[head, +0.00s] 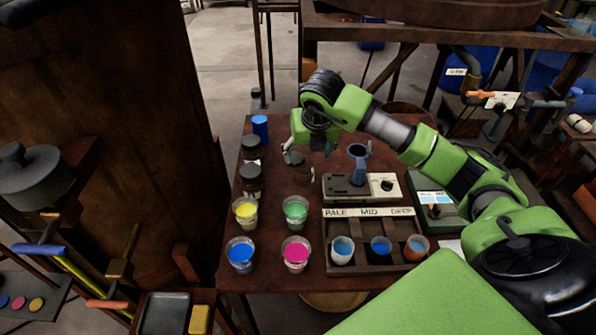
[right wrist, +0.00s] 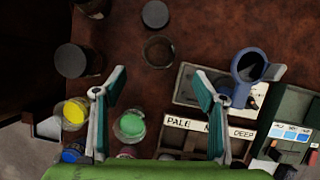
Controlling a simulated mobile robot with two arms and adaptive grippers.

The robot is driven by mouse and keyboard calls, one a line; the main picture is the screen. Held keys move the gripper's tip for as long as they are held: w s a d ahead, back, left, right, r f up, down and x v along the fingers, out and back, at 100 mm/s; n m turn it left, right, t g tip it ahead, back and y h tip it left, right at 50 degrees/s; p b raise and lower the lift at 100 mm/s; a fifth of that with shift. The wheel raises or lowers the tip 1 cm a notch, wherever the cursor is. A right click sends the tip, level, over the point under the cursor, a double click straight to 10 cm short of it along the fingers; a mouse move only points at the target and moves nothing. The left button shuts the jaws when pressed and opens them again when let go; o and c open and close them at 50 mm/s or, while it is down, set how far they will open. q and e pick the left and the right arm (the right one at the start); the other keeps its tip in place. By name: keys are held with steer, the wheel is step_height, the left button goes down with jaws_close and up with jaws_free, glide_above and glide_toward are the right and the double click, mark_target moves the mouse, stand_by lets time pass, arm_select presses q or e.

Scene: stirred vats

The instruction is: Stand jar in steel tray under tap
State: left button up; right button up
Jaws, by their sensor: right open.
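A small open glass jar (head: 304,176) with a dark rim stands on the brown table. It also shows in the right wrist view (right wrist: 158,52), upright and apart from its neighbours. My right gripper (head: 309,152) is above it, open and empty. In the right wrist view its two fingers (right wrist: 158,76) are spread wide, with the jar just beyond the gap between their tips. A grey metal tray (head: 163,313) sits at lower left on a brown stand, beside levers with blue, brass and orange handles. A tap spout over it cannot be made out. My left gripper is not in view.
Cups of yellow, green, blue and pink paint (head: 295,253) stand in front. A blue jug (head: 358,163) and a labelled rack (head: 371,240) are to the right. A yellow block (head: 199,320) lies beside the tray.

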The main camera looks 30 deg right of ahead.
mark_target(306, 163)
steer(key=p+x, duration=0.1)
steer(key=x, duration=0.5)
steer(key=shift+w+f, duration=0.1)
steer(key=shift+f, duration=0.05)
steer(key=shift+w+f, duration=0.15)
steer(key=shift+f, duration=0.3)
steer(key=shift+w+d+f, duration=0.1)
steer(key=shift+w+f, duration=0.05)
steer(key=shift+f, duration=0.1)
steer(key=p+x, duration=0.1)
steer(key=x, duration=0.2)
steer(key=shift+w+f+p, duration=0.1)
steer(key=shift+w+p, duration=0.1)
steer(key=shift+p, duration=0.1)
steer(key=shift+w+f, duration=0.2)
steer(key=shift+f, duration=0.3)
steer(key=c, duration=1.3)
steer(key=shift+r, duration=0.1)
steer(key=shift+c, duration=0.2)
